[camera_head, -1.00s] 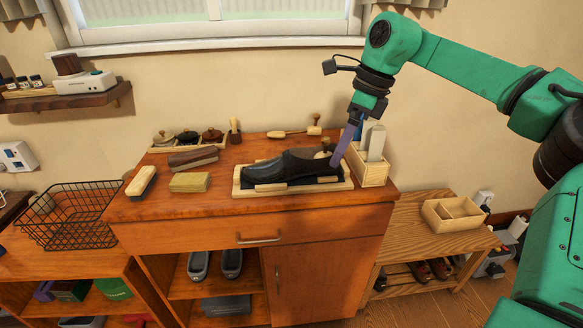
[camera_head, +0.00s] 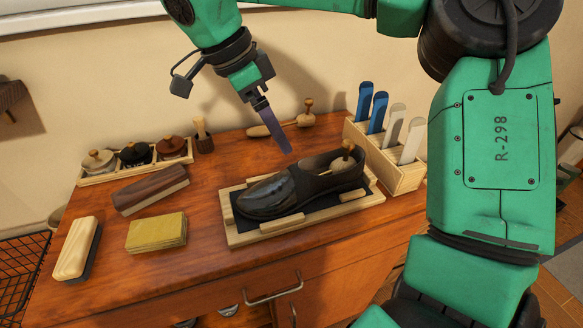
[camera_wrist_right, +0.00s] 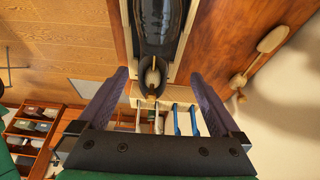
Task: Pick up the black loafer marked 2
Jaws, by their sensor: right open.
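The black loafer (camera_head: 265,196) lies on a dark pad in a light wooden tray (camera_head: 300,224) on the cabinet top, toe to the left. A wooden shoe tree (camera_head: 335,164) with a knob sits in its opening. I cannot see a number on it. My right gripper (camera_head: 286,146) is open and empty, above and behind the loafer, apart from it. In the right wrist view the loafer (camera_wrist_right: 160,35) shows beyond and between the spread fingers (camera_wrist_right: 158,74). My left gripper is not in view.
A wooden holder (camera_head: 400,178) with blue and pale shoehorns stands right of the tray. A long-handled wooden tool (camera_head: 262,130) lies behind. Brushes (camera_head: 150,190), a yellow block (camera_head: 156,232) and polish jars (camera_head: 135,153) are at left. A drawer handle (camera_head: 272,292) juts from the front.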

